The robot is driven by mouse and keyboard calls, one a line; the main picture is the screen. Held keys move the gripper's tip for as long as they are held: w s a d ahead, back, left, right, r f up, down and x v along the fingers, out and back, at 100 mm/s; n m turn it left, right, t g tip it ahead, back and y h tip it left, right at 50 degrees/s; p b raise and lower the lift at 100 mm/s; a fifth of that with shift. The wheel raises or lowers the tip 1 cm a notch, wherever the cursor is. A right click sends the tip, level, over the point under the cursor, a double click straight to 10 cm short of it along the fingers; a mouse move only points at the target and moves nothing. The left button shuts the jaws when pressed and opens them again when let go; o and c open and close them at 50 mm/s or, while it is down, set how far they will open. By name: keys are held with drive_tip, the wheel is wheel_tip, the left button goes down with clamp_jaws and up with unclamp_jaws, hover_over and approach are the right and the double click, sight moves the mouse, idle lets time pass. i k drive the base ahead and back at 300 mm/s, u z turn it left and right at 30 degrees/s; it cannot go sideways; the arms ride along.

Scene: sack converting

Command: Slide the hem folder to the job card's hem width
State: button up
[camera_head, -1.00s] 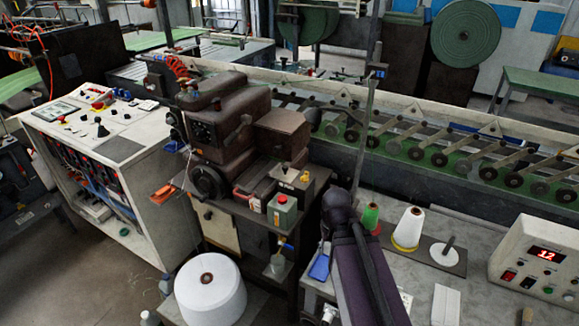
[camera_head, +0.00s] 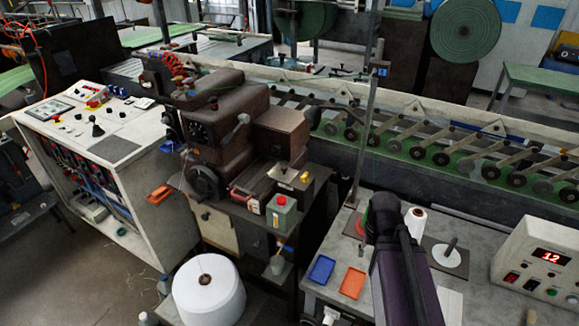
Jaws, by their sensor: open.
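The brown sewing machine head (camera_head: 222,130) stands on its stand in the middle of the head camera view. A small dark plate with a yellow piece (camera_head: 304,177) sits at its right front; I cannot tell whether this is the hem folder. No job card can be made out with certainty; a framed pale sheet (camera_head: 50,109) lies on the white control desk. My dark purple arm rises from the bottom edge at the right, over the grey table. My gripper cannot be made out, and part of the table behind the arm is hidden.
A blue tray (camera_head: 321,269) and an orange tray (camera_head: 352,283) lie on the grey table (camera_head: 468,292). A display box (camera_head: 540,262) reading 12 stands at right.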

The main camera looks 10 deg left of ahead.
sight(284, 174)
drive_tip(key=z, duration=0.15)
drive_tip(key=k, duration=0.85)
drive_tip(key=u, duration=0.55)
drive_tip(key=i, duration=1)
drive_tip(key=u, duration=0.05)
